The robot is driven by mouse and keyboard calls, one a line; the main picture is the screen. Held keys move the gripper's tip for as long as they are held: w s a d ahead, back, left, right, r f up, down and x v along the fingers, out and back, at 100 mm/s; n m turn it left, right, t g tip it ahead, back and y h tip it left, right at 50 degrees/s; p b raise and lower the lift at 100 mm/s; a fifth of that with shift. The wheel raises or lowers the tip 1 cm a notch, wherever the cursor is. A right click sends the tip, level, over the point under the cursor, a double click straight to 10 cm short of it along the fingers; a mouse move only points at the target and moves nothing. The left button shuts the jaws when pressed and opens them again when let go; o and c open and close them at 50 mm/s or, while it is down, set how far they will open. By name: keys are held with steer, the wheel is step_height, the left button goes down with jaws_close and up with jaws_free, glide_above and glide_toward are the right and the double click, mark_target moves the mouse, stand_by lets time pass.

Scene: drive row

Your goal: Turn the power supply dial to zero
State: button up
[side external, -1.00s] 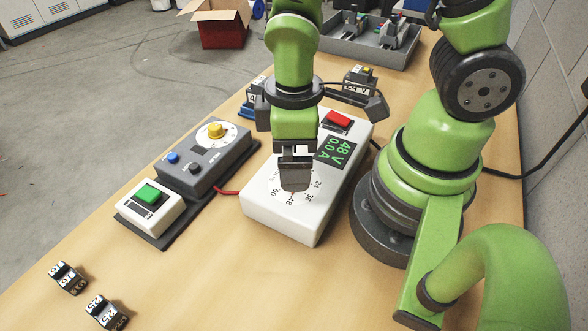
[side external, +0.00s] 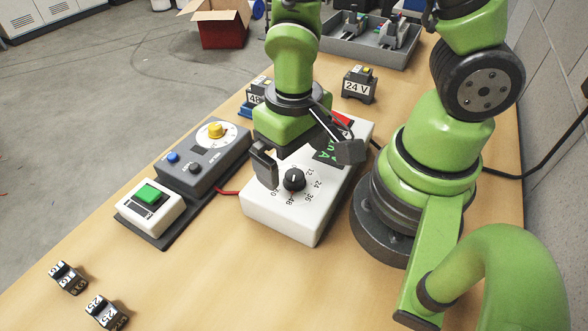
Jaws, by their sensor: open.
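The power supply (side external: 300,228) is a white box on the table with a black dial (side external: 294,180) and a printed scale. Numbers 12, 24, 36 and 48 show around the dial. Its pale pointer mark appears on the side away from 48; the zero mark cannot be made out. My gripper (side external: 307,160) is open and empty, its wide-spread fingers just above and behind the dial, one to each side. The dial looks clear of both fingers. The green display (side external: 326,153) is mostly hidden by my gripper, so its value cannot be read.
A grey unit with a yellow knob (side external: 215,130) and a white box with a green button (side external: 148,195) stand left. A 24 V block (side external: 358,86) and a grey tray (side external: 368,49) are behind. Small numbered blocks (side external: 106,311) lie at front left.

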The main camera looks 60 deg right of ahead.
mark_target(294, 174)
steer(key=shift+m, duration=1)
steer(key=shift+f, duration=0.1)
steer(key=shift+f, duration=1.5)
steer(key=shift+c, duration=0.5)
